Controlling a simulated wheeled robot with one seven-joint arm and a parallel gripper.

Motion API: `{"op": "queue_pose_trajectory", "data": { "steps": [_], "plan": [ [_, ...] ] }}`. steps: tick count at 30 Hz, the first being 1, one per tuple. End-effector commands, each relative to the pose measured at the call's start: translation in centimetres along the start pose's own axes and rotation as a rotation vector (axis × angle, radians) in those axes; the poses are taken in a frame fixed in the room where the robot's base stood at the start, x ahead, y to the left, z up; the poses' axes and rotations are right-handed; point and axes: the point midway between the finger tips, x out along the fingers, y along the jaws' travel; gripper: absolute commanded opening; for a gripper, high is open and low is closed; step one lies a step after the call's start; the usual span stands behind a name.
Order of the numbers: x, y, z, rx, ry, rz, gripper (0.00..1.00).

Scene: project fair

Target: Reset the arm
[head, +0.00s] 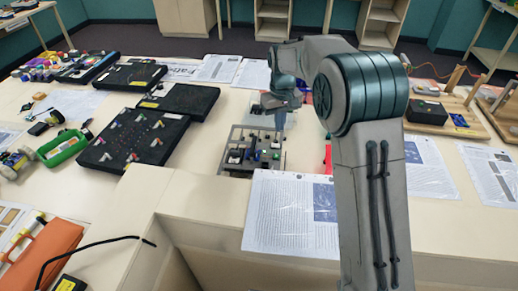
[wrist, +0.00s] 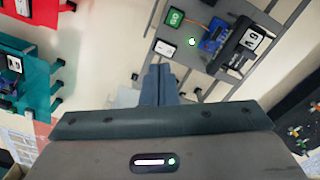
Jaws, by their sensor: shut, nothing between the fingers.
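My arm reaches up and forward over the table in the head view. My gripper (head: 279,117) hangs near the back edge of a grey plate with small modules (head: 237,135); its tip is small and partly unclear there. In the wrist view my gripper (wrist: 160,72) has its two fingers together, with nothing between them. The grey plate (wrist: 205,50) lies below the fingers, at the upper right. It carries a green-labelled block (wrist: 170,17), a blue board (wrist: 212,36) and a black block with a white label (wrist: 250,40).
Black boards (head: 133,137) with parts cover the table's left. Printed sheets (head: 290,215) lie in front. A wooden board with a black box (head: 426,113) stands right.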

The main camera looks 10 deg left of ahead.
Motion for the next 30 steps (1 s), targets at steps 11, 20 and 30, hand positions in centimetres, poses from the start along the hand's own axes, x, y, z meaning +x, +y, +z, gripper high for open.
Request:
{"op": "queue_pose_trajectory", "data": {
  "steps": [11, 20, 30],
  "plan": [
    [-2.0, 0.9, 1.8, 0.03, 0.023, 0.003, 0.0],
    [-7.5, 3.5, 9.7, 0.146, 0.093, 0.015, 0.0],
    [-10.9, 4.5, 19.9, 0.278, 0.176, 0.035, 0.0]
  ]
}}
